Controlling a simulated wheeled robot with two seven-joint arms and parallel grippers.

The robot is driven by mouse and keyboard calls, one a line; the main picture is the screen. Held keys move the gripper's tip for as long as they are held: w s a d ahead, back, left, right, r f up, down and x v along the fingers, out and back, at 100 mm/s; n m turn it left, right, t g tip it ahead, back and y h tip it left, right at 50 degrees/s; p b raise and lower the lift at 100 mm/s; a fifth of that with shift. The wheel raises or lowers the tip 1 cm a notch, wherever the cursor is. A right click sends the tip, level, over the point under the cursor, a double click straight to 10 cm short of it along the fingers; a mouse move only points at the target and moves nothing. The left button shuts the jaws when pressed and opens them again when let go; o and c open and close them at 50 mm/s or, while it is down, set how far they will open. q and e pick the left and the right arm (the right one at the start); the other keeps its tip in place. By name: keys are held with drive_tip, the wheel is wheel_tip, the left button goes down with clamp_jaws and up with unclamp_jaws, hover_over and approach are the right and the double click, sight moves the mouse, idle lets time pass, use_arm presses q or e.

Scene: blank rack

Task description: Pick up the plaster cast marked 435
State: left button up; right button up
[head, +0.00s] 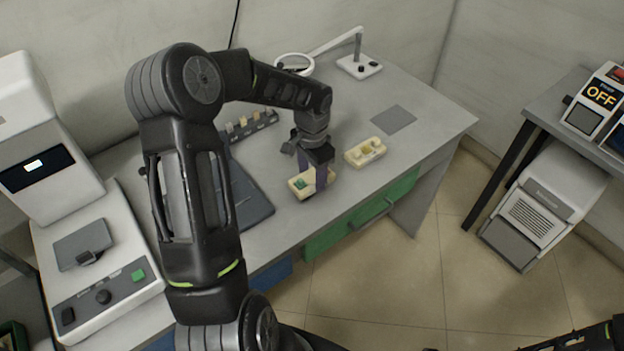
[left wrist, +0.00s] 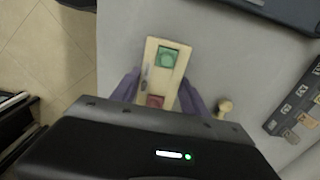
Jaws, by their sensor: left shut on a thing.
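My left gripper (head: 322,178) reaches down to the table near its front edge, its purple fingers shut on a cream tray (head: 311,192). In the left wrist view the same tray (left wrist: 148,82) carries a green square piece (left wrist: 167,57) and a red one (left wrist: 155,101). The fingers (left wrist: 158,93) lie along its two long sides, and my gripper body covers the tray's near end. A second cream tray (head: 353,158) stands to the right on the table. I cannot read the mark 435 on anything, so I cannot tell which thing is the plaster cast.
A rack (head: 262,122) with several small blocks stands behind, near a dark mat (head: 250,205). A small pale peg (left wrist: 224,106) is beside the tray in the left wrist view.

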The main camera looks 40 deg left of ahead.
sight(313, 178)
use_arm(q)
wheel_tip(313, 178, up, 8)
drive_tip(key=shift+r+b, duration=0.1)
drive_tip(key=shift+b, duration=0.4)
idle(0.5)
